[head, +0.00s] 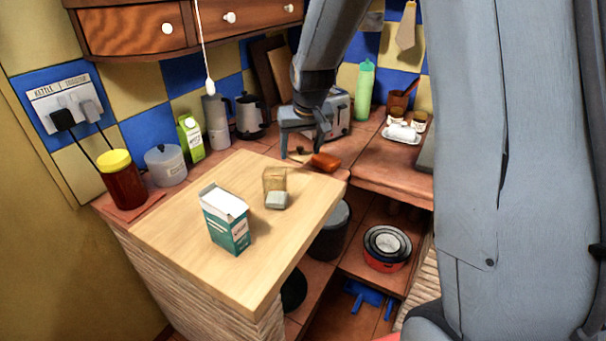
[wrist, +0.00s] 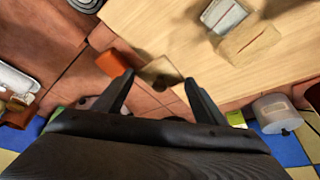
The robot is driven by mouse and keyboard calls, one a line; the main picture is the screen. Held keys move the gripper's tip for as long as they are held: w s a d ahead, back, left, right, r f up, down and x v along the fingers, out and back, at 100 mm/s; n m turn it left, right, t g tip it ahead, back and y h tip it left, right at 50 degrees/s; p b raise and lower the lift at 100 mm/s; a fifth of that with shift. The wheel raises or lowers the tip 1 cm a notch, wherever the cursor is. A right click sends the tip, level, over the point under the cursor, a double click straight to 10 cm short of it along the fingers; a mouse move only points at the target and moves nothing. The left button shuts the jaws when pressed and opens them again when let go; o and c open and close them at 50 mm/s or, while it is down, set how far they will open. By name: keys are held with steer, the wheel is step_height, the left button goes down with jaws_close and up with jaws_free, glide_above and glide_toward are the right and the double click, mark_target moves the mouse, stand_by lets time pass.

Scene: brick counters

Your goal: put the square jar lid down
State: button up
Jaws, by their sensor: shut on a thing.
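My gripper (head: 301,154) points down over the far right corner of the light wooden counter, near the tiled counter behind. In the wrist view my gripper (wrist: 160,78) has its fingers on both sides of the brownish square jar lid (wrist: 161,70), which has a small dark knob. The lid shows only as a small dark bit (head: 300,149) in the head view. Its height above the surface is hard to tell. A square tan jar (head: 275,179) stands on the wooden counter (head: 180,231), left of and nearer than my gripper; it also shows in the wrist view (wrist: 250,43).
An orange block (head: 325,161) lies close to the right finger in the head view. A grey-white block (head: 278,201) and a teal carton (head: 227,222) stand near the jar. A toaster (head: 338,115) is behind my gripper. The wooden counter's left part is clear.

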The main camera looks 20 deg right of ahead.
steer(key=shift+f+p, duration=0.75)
steer(key=shift+f, duration=2.95)
steer(key=shift+f, duration=0.15)
steer(key=o, duration=1)
steer(key=shift+o, duration=0.2)
steer(key=shift+r, duration=0.45)
steer(key=b+v, duration=0.2)
steer(key=v, duration=0.9)
steer(key=shift+s+r+b, duration=0.15)
steer(key=shift+r+b, duration=0.05)
steer(key=shift+b, duration=0.1)
